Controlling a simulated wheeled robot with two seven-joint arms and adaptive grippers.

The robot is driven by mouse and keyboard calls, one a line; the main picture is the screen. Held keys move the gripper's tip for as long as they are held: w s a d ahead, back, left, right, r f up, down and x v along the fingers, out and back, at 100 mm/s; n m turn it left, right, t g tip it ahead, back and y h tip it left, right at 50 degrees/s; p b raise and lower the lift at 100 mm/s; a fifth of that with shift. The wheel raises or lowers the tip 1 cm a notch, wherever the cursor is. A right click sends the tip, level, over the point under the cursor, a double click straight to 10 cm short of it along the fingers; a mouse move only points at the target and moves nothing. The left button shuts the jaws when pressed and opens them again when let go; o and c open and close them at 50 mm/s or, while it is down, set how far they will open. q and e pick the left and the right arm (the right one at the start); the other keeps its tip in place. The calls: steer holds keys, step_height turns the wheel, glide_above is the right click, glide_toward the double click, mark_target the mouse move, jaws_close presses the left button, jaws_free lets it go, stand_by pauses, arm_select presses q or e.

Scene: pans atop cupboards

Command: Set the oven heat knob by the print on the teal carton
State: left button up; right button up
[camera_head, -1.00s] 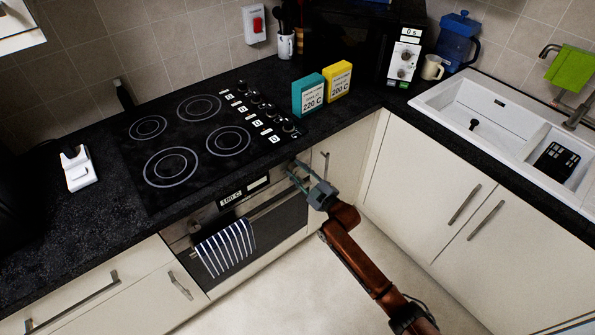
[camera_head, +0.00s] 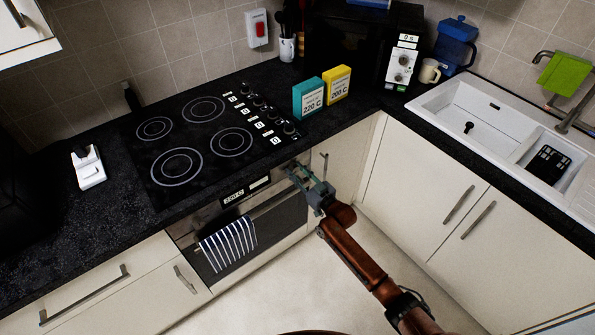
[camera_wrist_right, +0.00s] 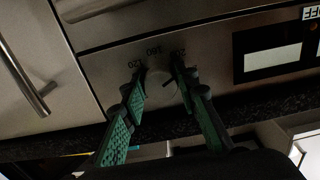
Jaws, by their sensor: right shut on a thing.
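The teal carton (camera_head: 309,98) stands upright on the dark worktop, right of the hob, with "220 C" printed on its white label. My right gripper (camera_head: 291,170) is at the right end of the oven's front panel. In the right wrist view its two green-padded fingers are closed around the round oven heat knob (camera_wrist_right: 160,86), with printed numbers including 120 and 160 around it. The oven display (camera_head: 234,197) reads 220 C in the head view; in the wrist view the panel's display (camera_wrist_right: 273,58) looks blank white. My left gripper is not in view.
A yellow carton (camera_head: 337,85) marked 200 C stands beside the teal one. A striped towel (camera_head: 228,244) hangs on the oven handle. Hob knobs (camera_head: 265,117) line the worktop above. A microwave (camera_head: 403,60) and a sink (camera_head: 490,125) are to the right.

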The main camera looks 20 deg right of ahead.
steer(key=shift+m, duration=0.4)
steer(key=o, duration=1.1)
steer(key=shift+o, duration=0.2)
steer(key=shift+s, duration=0.1)
steer(key=v, duration=1.2)
